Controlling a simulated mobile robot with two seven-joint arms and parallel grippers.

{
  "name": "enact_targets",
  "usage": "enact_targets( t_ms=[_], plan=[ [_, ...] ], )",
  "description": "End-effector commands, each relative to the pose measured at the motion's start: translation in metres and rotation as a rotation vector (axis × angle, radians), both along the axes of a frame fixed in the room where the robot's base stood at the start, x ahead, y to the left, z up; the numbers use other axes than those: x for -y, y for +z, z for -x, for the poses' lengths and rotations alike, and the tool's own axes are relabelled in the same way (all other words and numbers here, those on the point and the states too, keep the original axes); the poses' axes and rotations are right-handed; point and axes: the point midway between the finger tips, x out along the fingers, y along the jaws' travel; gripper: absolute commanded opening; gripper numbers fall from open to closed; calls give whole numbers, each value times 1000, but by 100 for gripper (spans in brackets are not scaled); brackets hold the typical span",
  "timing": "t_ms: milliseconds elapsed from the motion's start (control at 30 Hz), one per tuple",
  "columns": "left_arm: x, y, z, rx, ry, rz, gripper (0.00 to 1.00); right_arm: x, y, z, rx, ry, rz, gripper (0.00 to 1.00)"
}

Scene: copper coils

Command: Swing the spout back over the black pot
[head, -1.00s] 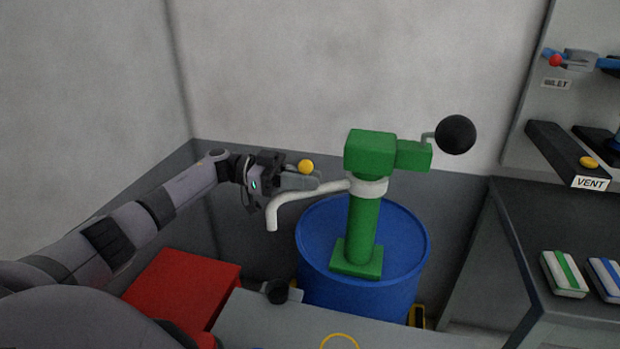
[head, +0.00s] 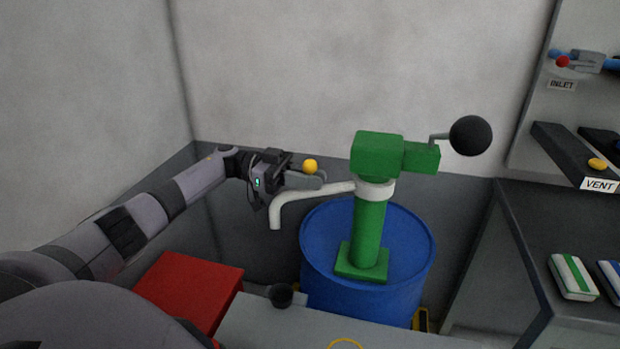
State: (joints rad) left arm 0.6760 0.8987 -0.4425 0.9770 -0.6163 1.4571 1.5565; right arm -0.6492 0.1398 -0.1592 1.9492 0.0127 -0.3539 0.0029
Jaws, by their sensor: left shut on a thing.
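The white spout (head: 308,190) comes out of a collar on the green pump (head: 369,220) and reaches left, its end bent down. A yellow knob (head: 310,167) shows at the spout's arm, by my fingers. My left gripper (head: 308,181) is shut at the knob and spout; the fingers partly hide what they grip. The small black pot (head: 281,295) is at the back edge of the grey bench. In the picture the spout's end is almost straight above the pot, with a gap; depth between them is hard to tell. My right gripper is not in view.
The pump stands on a blue drum (head: 318,262). A red box (head: 187,288) is at left, below my arm. A black ball (head: 470,136) sits on the pump's crank. A dark shelf (head: 530,225) with packs and a VENT label (head: 599,185) is at right.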

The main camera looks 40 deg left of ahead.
Motion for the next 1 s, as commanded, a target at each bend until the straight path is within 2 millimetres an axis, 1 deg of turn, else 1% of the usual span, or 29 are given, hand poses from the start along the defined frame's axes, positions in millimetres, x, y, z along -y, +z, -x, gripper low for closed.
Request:
enact_targets(
  t_ms=[33, 67, 100, 167, 433, 533, 667, 800, 900, 1000],
  plan=[
    [-4, 11, -3, 19, 15, 14, 0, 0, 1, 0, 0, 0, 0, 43],
    [-4, 11, -3, 19, 16, 14, 0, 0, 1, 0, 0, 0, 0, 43],
    [-4, 11, -3, 18, 16, 13, 25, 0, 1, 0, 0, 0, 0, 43],
    [-4, 11, -3, 19, 15, 14, 44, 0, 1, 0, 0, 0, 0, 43],
    [-2, 7, -2, 12, 9, 10, 45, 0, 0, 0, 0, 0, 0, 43],
    [-6, 6, -1, 10, 9, 8, 45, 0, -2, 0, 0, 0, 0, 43],
    [-23, 5, 5, 11, 12, 7, 45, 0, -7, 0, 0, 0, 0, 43],
    [-46, 5, 13, 13, 14, 8, 45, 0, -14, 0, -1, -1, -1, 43],
    [-58, 7, 17, 15, 13, 9, 45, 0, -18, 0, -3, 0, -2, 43],
    [-66, 7, 20, 15, 13, 9, 45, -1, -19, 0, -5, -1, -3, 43]
  ],
)
